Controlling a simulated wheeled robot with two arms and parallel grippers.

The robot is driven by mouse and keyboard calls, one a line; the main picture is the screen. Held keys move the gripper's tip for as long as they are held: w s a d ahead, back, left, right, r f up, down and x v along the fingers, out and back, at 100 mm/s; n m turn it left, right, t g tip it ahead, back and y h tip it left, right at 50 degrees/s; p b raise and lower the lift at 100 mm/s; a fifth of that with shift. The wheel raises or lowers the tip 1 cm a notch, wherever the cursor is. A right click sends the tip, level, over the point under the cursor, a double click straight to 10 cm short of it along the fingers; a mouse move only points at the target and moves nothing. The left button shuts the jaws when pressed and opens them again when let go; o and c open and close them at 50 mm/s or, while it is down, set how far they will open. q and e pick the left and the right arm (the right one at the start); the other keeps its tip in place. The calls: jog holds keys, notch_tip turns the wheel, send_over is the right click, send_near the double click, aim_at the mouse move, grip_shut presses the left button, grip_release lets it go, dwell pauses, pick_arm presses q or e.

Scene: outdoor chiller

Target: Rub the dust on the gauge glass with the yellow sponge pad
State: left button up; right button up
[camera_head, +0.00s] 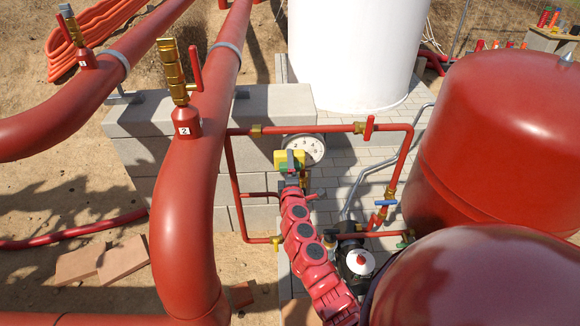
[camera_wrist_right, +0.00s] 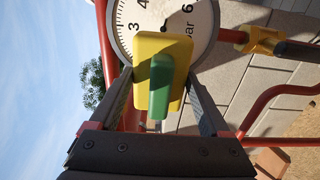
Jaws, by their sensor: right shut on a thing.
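The yellow sponge pad (camera_wrist_right: 152,62) with a green grip (camera_wrist_right: 160,87) is between the fingers of my right gripper (camera_wrist_right: 160,98), which is shut on it. In the head view the pad (camera_head: 279,158) is in front of the lower left part of the round white gauge (camera_head: 311,148). The right wrist view shows the gauge dial (camera_wrist_right: 203,22) behind the pad, with part of its face covered. I cannot tell whether the pad touches the glass, and no dust is clearly visible. My right gripper also shows in the head view (camera_head: 290,164). My left gripper is not in view.
A thin red pipe frame with a red-handled valve (camera_head: 368,128) and a blue-handled valve (camera_head: 378,203) surrounds the gauge. A thick red pipe (camera_head: 190,220) stands to the left, red tanks (camera_head: 500,140) to the right, and a grey block wall (camera_head: 260,105) behind.

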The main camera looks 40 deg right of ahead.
jog(key=shift+b+x, duration=0.45)
jog(key=shift+x, duration=0.6)
jog(key=shift+s, duration=0.1)
